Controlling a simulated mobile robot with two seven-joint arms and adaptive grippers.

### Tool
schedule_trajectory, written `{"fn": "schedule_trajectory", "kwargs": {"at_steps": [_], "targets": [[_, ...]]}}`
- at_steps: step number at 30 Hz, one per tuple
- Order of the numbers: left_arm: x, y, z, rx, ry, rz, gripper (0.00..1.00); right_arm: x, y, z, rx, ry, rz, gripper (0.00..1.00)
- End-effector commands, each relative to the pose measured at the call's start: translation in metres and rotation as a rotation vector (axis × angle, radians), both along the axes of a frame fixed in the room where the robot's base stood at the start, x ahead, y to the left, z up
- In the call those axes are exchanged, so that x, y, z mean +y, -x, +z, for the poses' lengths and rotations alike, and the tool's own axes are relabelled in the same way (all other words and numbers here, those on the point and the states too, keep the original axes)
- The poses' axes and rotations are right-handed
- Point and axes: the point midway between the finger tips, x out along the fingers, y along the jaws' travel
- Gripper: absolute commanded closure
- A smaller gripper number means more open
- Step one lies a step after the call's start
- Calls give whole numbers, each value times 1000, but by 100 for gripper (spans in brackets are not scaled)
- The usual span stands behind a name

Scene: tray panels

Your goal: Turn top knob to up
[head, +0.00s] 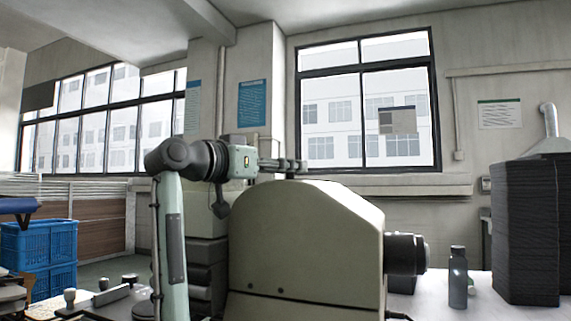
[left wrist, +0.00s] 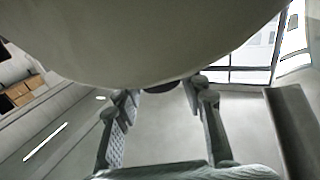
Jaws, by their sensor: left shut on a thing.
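A large beige machine housing (head: 305,245) with a rounded top stands in front of me in the head view. A black cylindrical knob (head: 402,253) sticks out of its right side. My left gripper (head: 298,166) is at the top far edge of the housing, its fingers partly hidden. In the left wrist view the curved housing (left wrist: 150,40) fills the top. A small dark knob (left wrist: 160,87) shows below its edge, between the fingertips of my left gripper (left wrist: 160,95), which is shut on it. The knob is mostly hidden, so its pointing direction cannot be told. My right gripper is not in view.
A dark bottle (head: 458,278) and a tall dark stack (head: 526,232) stand to the right on the white table. Blue crates (head: 40,255) are at the left. Small knobbed items (head: 115,293) lie at the lower left. Open air is above the housing.

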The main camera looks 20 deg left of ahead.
Motion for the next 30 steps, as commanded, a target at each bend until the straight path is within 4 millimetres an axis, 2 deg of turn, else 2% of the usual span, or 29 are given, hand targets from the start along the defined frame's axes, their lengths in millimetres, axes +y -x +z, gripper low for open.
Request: {"fn": "schedule_trajectory", "kwargs": {"at_steps": [17, 18, 21, 22, 30], "targets": [[1, 0, 0, 0, 1, -28, 89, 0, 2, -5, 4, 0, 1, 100], [1, 0, 0, 0, 1, -28, 55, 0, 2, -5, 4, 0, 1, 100], [0, 0, 0, 0, 1, -28, 43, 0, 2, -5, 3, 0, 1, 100], [0, 0, 0, 0, 1, -28, 40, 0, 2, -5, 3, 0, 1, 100], [0, 0, 0, 0, 1, -28, 40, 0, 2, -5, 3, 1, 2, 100]]}}
